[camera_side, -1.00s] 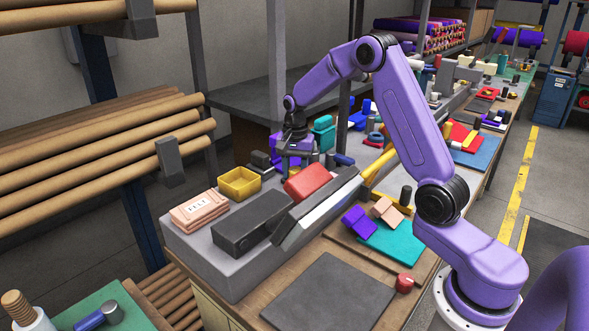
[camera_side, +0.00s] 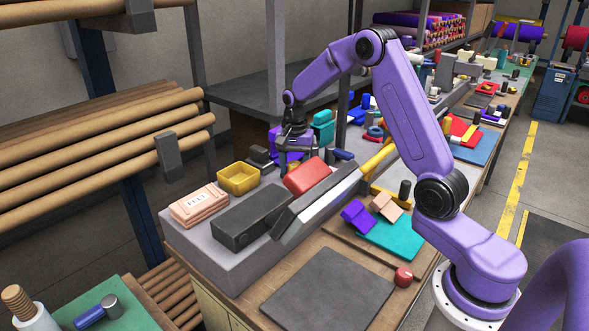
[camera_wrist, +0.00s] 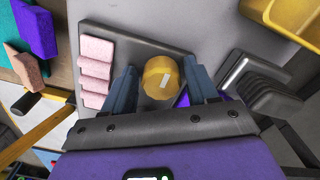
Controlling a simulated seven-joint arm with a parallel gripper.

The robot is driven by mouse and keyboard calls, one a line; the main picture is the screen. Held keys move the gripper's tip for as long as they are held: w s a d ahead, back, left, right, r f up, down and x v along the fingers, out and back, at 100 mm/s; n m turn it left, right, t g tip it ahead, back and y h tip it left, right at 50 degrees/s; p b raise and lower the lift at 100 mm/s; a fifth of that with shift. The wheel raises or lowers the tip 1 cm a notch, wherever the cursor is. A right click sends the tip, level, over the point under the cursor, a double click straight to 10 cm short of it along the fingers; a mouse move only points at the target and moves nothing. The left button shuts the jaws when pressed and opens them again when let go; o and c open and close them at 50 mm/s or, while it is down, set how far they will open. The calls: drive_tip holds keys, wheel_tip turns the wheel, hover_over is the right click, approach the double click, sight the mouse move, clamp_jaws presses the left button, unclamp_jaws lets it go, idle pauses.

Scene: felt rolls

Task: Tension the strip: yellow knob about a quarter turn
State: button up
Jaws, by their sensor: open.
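The yellow knob (camera_wrist: 160,80), round with a pale mark on its top, shows in the wrist view on a dark plate (camera_wrist: 112,35). My gripper (camera_wrist: 162,72) is open, with one blue-grey finger on each side of the knob. Narrow gaps seem to show between knob and fingers; I cannot tell how far down the fingers reach. In the side view my gripper (camera_side: 289,157) is low over the far end of the grey bench block, and the knob is hidden there. I cannot identify the strip.
Pink blocks (camera_wrist: 95,70) stand close left of the fingers. A grey ribbed part (camera_wrist: 265,92) is close on the right. A yellow tray (camera_side: 238,180), a red block (camera_side: 306,176) and a dark box (camera_side: 252,217) lie nearer the side camera.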

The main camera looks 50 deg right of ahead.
sight(294, 163)
drive_tip(key=shift+r, duration=2.5)
